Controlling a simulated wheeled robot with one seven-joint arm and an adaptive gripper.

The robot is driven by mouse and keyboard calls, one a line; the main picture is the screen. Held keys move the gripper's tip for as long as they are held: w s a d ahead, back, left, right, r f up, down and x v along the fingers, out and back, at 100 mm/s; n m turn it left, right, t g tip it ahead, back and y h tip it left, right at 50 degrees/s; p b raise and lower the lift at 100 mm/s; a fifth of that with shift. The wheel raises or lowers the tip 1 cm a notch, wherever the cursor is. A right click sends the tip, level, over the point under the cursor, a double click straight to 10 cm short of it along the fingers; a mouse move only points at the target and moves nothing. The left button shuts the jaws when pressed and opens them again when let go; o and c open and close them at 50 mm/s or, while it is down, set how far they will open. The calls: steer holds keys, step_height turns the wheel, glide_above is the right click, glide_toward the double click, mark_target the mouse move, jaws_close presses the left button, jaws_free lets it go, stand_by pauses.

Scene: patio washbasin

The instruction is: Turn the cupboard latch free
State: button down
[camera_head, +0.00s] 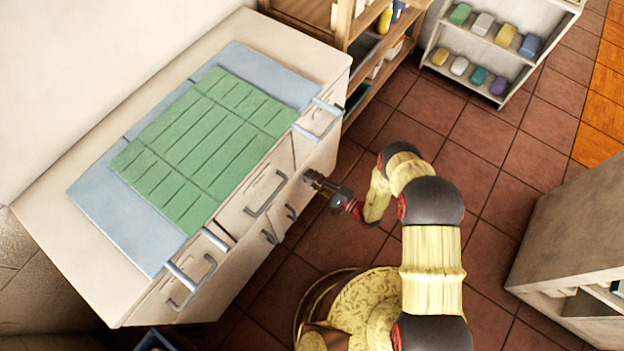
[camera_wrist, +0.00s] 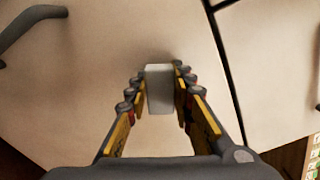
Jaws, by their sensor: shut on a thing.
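The cupboard latch (camera_wrist: 160,92) is a small pale block on the cream cupboard front (camera_wrist: 90,95). In the wrist view it stands between my gripper's fingertips, its long side running up and down the picture. My gripper (camera_wrist: 160,78) is shut on it, with one finger against each side. In the head view my gripper (camera_head: 311,179) reaches the cupboard front (camera_head: 318,165) from the right, near its upper right part. The latch is hidden there behind the fingers. A dark seam between panels (camera_wrist: 226,65) runs just right of the latch.
A grey bar handle (camera_wrist: 30,22) is at the upper left of the wrist view. More handles (camera_head: 266,193) stick out along the cupboard front. A green slatted mat (camera_head: 200,145) lies on top. Shelves stand behind, a grey cabinet (camera_head: 580,220) at right. Tiled floor between is clear.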

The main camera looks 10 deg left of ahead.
steer(key=n+b, duration=0.1)
steer(key=n, duration=0.3)
steer(key=shift+f+n, duration=0.15)
steer(key=shift+n, duration=0.25)
stand_by(0.4)
steer(key=c, duration=1.5)
jaws_free()
steer(key=shift+c, duration=0.2)
steer(key=shift+d, duration=0.1)
steer(key=v, duration=1.1)
steer(key=shift+s+d, duration=0.2)
steer(key=shift+d, duration=0.15)
